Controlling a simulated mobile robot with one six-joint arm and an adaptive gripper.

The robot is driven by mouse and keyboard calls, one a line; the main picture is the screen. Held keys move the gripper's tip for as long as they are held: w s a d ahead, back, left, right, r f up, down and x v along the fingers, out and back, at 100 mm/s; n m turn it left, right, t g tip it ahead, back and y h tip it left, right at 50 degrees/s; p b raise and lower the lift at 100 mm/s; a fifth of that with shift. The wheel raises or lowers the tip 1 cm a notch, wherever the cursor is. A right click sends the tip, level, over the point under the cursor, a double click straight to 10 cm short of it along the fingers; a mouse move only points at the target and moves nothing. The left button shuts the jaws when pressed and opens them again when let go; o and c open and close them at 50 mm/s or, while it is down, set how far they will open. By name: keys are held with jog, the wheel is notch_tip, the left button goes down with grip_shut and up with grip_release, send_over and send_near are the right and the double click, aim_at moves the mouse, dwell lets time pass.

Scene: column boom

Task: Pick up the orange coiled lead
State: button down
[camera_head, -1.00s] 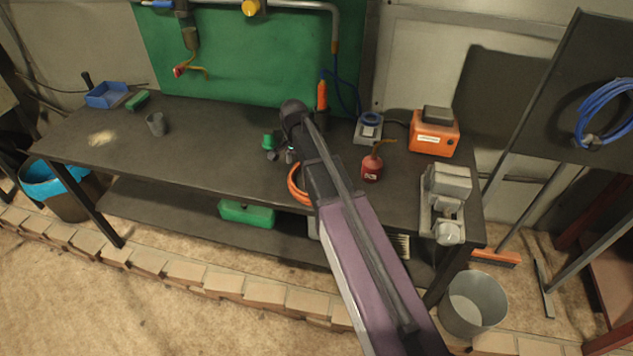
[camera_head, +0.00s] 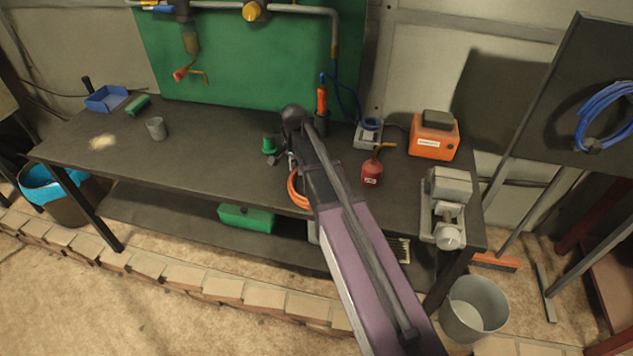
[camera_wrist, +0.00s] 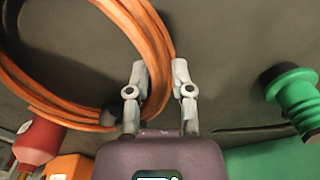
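The orange coiled lead (camera_head: 298,188) lies on the dark workbench (camera_head: 215,165), partly hidden by my arm in the head view. In the wrist view the orange coiled lead (camera_wrist: 150,35) fills the upper left as a loose ring of several strands. My gripper (camera_wrist: 159,65) is open at the ring's right side. Its left finger overlaps the ring, and the ring's right-hand strands pass between the two fingers in the picture. I cannot tell whether the fingers reach down around them or touch them. In the head view my gripper is mostly hidden behind my arm.
A green fitting (camera_head: 268,145) stands left of my arm; it also shows in the wrist view (camera_wrist: 295,98). A red oil can (camera_head: 372,172), an orange box (camera_head: 434,137) and a grey machine (camera_head: 446,195) stand to the right. The bench's left half is mostly clear.

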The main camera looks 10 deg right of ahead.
jog(key=shift+r, duration=0.15)
dwell(0.3)
notch_tip(320, 180, up, 3)
jog(key=p, duration=0.3)
jog(key=shift+r+p, duration=0.2)
jog(key=shift+p, duration=0.15)
jog(key=s, duration=0.5)
jog(key=s+r+p, duration=0.1)
jog(key=s, duration=0.4)
jog(key=s+d, duration=0.1)
jog(key=s, duration=0.4)
jog(key=shift+s+d+r, duration=0.1)
jog(key=shift+s+r, duration=0.05)
jog(key=shift+s, duration=0.25)
jog(key=shift+s, duration=0.15)
